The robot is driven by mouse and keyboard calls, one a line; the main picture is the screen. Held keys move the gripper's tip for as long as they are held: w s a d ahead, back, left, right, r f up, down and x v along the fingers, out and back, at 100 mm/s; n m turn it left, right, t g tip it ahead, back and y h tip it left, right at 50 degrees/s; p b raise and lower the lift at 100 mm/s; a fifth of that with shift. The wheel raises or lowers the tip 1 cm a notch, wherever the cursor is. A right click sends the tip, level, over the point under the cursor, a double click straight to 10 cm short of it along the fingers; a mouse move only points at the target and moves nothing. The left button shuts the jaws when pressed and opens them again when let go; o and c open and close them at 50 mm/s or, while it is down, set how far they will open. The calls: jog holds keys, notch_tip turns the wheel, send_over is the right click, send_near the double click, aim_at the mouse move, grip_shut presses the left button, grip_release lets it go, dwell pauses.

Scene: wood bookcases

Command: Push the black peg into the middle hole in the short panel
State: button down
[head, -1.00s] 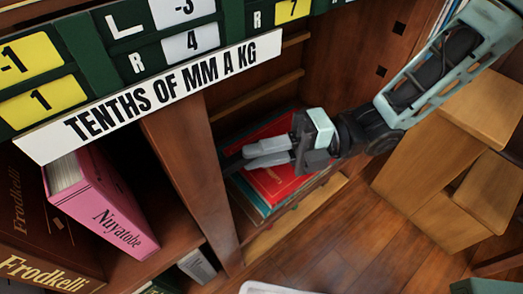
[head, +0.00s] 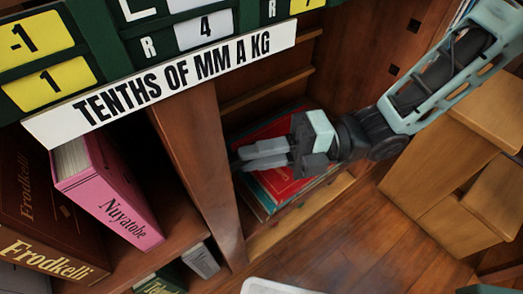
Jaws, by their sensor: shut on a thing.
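My gripper (head: 240,160) reaches in from the right, its grey fingers pointing left toward the wooden upright (head: 195,165) of the bookcase. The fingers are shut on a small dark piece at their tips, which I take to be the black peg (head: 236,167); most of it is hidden. The tips are close to the upright; I cannot tell whether they touch. I cannot tell which panel is the short one, and no middle hole is identifiable.
Red and teal books (head: 290,185) lie on a shelf below my gripper. A pink book (head: 110,195) and brown books (head: 45,225) stand left of the upright. A scoreboard with a white sign (head: 160,85) hangs in front. Wooden blocks (head: 440,180) stand at right.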

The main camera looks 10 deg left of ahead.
jog(key=shift+s+a+b, duration=0.4)
jog(key=shift+s+a, duration=0.5)
jog(key=shift+s, duration=0.2)
jog(key=c, duration=1.3)
grip_release()
jog(key=shift+o, duration=0.2)
jog(key=p+v, duration=0.6)
jog(key=v, duration=1.1)
jog(key=shift+d, duration=0.2)
